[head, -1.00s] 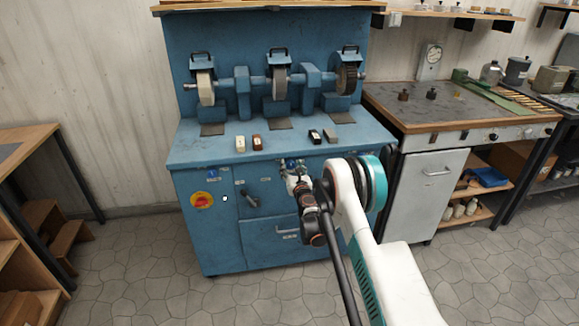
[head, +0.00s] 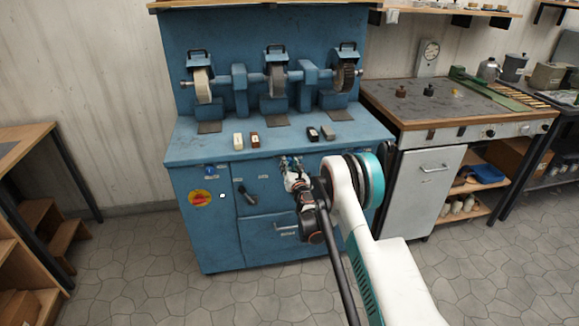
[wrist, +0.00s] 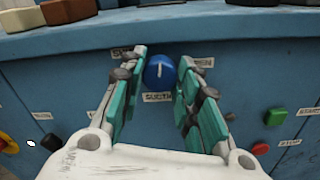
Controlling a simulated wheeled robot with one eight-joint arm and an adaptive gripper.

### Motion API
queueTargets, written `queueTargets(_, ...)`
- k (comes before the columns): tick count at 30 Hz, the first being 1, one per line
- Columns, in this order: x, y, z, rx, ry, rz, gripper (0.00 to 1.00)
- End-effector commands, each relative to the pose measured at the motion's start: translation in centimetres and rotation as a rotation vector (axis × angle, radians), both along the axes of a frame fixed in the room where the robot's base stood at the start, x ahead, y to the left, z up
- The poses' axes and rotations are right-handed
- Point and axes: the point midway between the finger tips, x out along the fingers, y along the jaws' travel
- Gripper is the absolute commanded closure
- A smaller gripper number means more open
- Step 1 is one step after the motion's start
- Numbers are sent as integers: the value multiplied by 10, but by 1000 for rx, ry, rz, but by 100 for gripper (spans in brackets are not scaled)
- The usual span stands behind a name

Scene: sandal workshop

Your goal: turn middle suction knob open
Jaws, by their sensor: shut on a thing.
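The middle suction knob (wrist: 160,72) is a round blue knob with a white line pointing about straight up. It sits on the blue cabinet front between a left label, partly covered, and an "OPEN" label (wrist: 203,62) on the right, above a "SUCTION" label (wrist: 158,97). My gripper (wrist: 161,80) has its teal-padded fingers on either side of the knob and is shut on it. In the head view my gripper (head: 290,163) is at the cabinet front, under the bench edge, and mostly hides the knob.
The blue grinding cabinet (head: 215,240) carries wheels and several small blocks on top. Another blue knob (head: 210,170), a red-yellow switch (head: 200,198) and a black lever (head: 247,196) are to the left. Green (wrist: 275,117) and red (wrist: 260,149) buttons are right of my gripper.

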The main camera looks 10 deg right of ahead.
Motion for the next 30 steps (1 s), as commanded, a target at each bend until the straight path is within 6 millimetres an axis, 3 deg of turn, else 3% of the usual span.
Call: queueTargets(30,0,-2,-3,954,0,-3,94)
